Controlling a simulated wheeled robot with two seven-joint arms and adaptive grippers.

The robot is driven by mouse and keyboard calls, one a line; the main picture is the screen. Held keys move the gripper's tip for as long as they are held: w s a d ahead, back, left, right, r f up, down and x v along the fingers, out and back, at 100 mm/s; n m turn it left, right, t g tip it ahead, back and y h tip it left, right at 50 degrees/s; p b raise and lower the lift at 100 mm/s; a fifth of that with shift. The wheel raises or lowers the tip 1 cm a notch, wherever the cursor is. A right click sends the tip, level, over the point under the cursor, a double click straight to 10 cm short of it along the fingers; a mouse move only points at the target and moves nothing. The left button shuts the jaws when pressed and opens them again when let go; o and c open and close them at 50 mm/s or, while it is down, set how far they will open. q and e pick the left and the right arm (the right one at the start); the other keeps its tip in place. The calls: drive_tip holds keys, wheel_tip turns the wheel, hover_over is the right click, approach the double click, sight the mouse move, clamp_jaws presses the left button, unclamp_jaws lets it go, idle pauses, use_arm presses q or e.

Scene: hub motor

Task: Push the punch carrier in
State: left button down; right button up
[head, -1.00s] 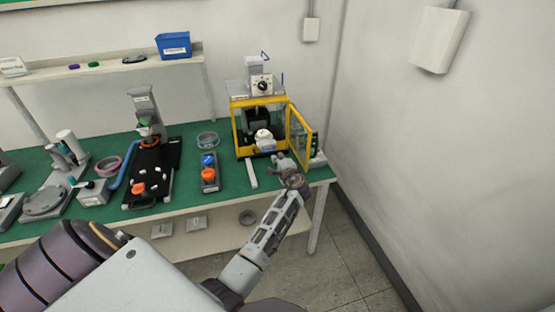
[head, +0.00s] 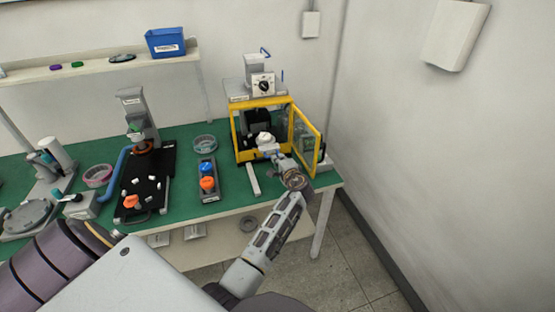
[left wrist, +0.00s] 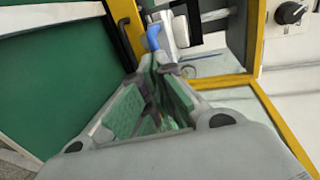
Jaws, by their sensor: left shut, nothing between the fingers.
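The press with a yellow guard frame (head: 234,132) stands at the right end of the green bench. Its clear yellow-edged door (head: 305,138) is swung open to the right. A white block with a rounded top, which looks like the punch carrier (head: 266,141), sits at the front opening. In the left wrist view a white block (left wrist: 172,30) with a blue part (left wrist: 153,36) lies just beyond my fingertips. My left gripper (head: 277,157) is shut and empty at the opening, close to the block; whether it touches cannot be told. My right gripper is not in view.
A light bar (head: 253,179) sticks out in front of the press. A tray with blue and orange knobs (head: 200,194) and a black fixture (head: 153,177) stand to the left. The wall is close on the right.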

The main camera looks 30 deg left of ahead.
sight(274, 149)
use_arm(q)
drive_tip(key=shift+w, duration=0.1)
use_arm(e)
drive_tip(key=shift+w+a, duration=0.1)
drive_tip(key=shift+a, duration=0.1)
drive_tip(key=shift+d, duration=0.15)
use_arm(q)
drive_tip(key=x, duration=0.2)
drive_tip(key=r+b+x, duration=0.1)
drive_tip(key=x, duration=0.2)
drive_tip(key=b+x, duration=0.1)
drive_tip(key=x, duration=0.1)
drive_tip(key=shift+w+a+r, duration=0.3)
drive_tip(key=shift+w+a, duration=0.05)
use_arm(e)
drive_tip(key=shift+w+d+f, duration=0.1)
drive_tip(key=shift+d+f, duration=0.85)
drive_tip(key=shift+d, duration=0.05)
